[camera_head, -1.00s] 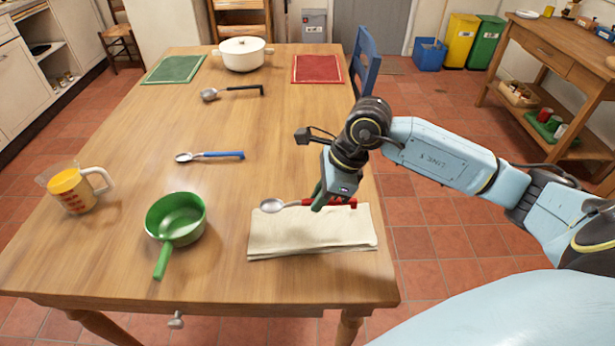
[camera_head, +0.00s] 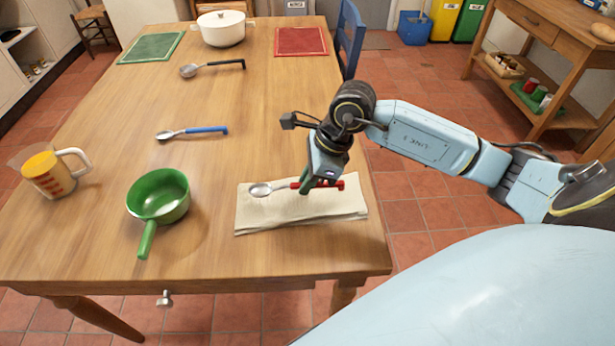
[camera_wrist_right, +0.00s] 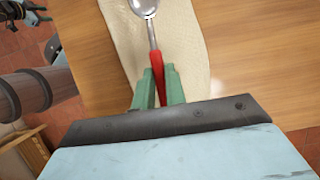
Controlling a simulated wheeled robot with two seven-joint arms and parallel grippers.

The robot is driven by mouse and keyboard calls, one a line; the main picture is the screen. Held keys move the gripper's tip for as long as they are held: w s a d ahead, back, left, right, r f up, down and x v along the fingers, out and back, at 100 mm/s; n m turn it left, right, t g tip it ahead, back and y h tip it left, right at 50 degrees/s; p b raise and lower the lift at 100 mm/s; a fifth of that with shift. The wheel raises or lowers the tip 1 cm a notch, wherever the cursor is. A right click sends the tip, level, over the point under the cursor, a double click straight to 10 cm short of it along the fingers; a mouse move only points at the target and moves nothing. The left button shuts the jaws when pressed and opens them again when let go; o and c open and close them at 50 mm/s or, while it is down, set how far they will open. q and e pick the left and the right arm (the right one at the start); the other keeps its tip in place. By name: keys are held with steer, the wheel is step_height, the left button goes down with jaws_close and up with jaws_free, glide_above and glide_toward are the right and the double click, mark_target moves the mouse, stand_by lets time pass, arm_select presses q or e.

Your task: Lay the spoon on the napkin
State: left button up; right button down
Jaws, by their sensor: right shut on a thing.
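A spoon with a red handle and metal bowl (camera_head: 262,190) is over the cream folded napkin (camera_head: 300,212) near the table's front right. My right gripper (camera_head: 305,187) is shut on the red handle. In the right wrist view the green fingers (camera_wrist_right: 158,90) close on the handle, the spoon bowl (camera_wrist_right: 143,7) points away, and the napkin (camera_wrist_right: 185,40) is beneath. I cannot tell whether the spoon touches the napkin. My left gripper is not in view.
A green saucepan (camera_head: 160,193) and an orange-filled measuring jug (camera_head: 48,175) stand left of the napkin. A blue-handled spoon (camera_head: 190,132), a black-handled ladle (camera_head: 212,67), a white pot (camera_head: 221,29), a green mat (camera_head: 152,47) and a red mat (camera_head: 300,41) lie farther back.

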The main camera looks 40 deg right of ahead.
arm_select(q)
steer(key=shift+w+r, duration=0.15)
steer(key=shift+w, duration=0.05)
arm_select(e)
steer(key=shift+f, duration=0.1)
arm_select(q)
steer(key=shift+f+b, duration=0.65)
steer(key=shift+b, duration=0.05)
arm_select(e)
steer(key=shift+f, duration=0.65)
steer(key=c, duration=1.4)
jaws_free()
steer(key=shift+o, duration=0.2)
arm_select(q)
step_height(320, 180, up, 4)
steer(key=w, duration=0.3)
arm_select(e)
steer(key=shift+r, duration=0.1)
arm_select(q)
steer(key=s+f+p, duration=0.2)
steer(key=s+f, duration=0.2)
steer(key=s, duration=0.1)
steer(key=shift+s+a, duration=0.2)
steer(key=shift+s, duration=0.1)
arm_select(e)
steer(key=v, duration=1.3)
